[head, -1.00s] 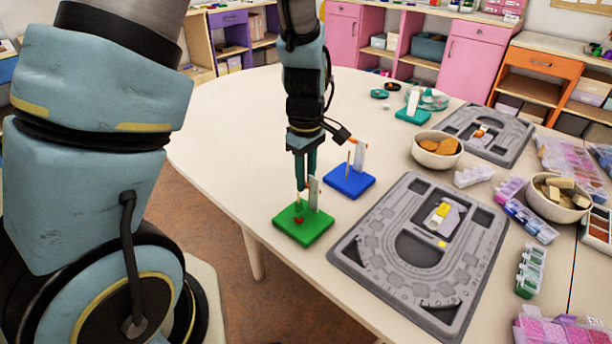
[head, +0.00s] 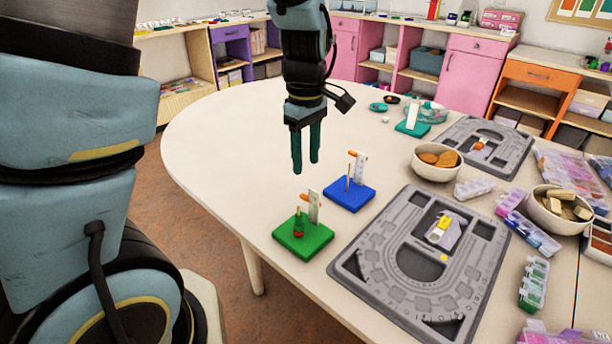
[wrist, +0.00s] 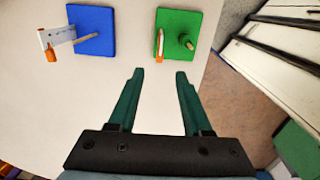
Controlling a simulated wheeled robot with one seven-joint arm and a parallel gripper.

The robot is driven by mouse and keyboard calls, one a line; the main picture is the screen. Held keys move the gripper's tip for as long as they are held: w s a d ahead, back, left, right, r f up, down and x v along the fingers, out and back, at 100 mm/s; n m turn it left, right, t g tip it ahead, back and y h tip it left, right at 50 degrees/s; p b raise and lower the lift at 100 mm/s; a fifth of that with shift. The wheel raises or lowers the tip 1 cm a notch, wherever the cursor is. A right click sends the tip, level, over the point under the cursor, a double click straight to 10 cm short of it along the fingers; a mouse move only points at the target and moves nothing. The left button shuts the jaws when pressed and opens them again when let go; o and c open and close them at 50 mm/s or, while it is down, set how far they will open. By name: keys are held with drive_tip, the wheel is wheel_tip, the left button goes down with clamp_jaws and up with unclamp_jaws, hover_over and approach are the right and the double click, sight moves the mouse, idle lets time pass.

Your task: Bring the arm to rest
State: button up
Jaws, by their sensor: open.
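My gripper (head: 306,168) is open and empty, raised above the table behind the green board in the head view. Its two green fingers also show in the wrist view (wrist: 159,75), apart with nothing between them.
A grey bead tray (head: 360,262) lies right of the boards, with another (head: 515,150) farther back. Bowls (head: 437,172) and bead boxes (head: 533,284) crowd the right side. A teal board (head: 402,128) stands at the back. The table's left part (head: 220,140) is clear.

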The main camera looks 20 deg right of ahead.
drive_tip(key=a+r+m+t, duration=0.1)
drive_tip(key=a+m, duration=0.6)
drive_tip(key=a, duration=1.8)
drive_tip(key=shift+w+t, duration=0.3)
drive_tip(key=shift+r, duration=0.1)
idle(1.4)
